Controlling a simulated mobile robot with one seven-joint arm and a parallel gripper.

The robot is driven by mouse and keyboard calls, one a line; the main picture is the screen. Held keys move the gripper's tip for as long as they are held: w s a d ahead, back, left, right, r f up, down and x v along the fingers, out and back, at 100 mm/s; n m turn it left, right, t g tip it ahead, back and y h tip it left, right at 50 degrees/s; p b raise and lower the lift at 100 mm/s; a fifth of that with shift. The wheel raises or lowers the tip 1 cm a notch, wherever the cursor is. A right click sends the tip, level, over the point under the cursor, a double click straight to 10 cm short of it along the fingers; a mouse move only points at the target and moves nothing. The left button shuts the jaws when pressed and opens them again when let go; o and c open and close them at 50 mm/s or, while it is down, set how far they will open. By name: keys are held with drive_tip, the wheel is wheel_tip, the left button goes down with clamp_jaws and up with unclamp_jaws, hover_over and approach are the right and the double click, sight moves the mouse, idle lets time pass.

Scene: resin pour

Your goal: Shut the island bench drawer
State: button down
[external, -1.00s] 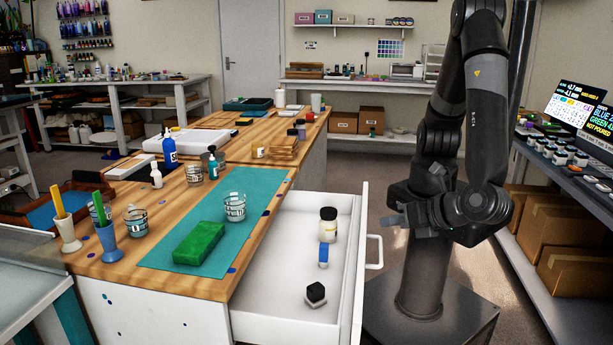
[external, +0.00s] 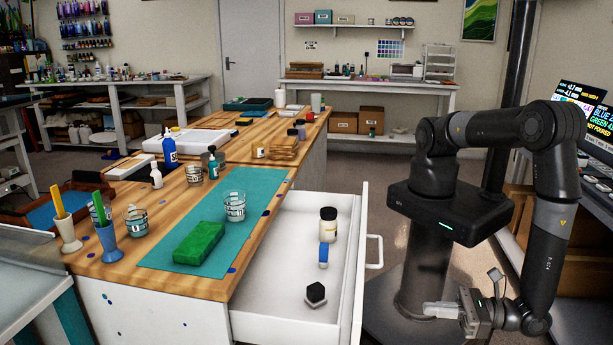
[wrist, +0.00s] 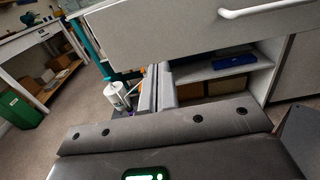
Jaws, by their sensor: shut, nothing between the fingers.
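The white island bench drawer (external: 300,235) stands pulled well out from the bench's right side in the external view. Its handle (external: 375,252) is on the right-hand front. In the wrist view the drawer front (wrist: 180,32) and handle (wrist: 252,12) fill the top. My gripper's fingers (wrist: 158,72) are together and empty below the front.
The wrist view shows an open shelf (wrist: 225,70) under the drawer and a green bin (wrist: 18,110) at left. Floor is free between my base and the drawer.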

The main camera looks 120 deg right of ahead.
drive_tip(key=x, duration=1.3)
drive_tip(key=shift+d, duration=0.1)
drive_tip(key=x, duration=2.4)
drive_tip(key=shift+f, duration=0.1)
drive_tip(key=shift+w+d, duration=0.35)
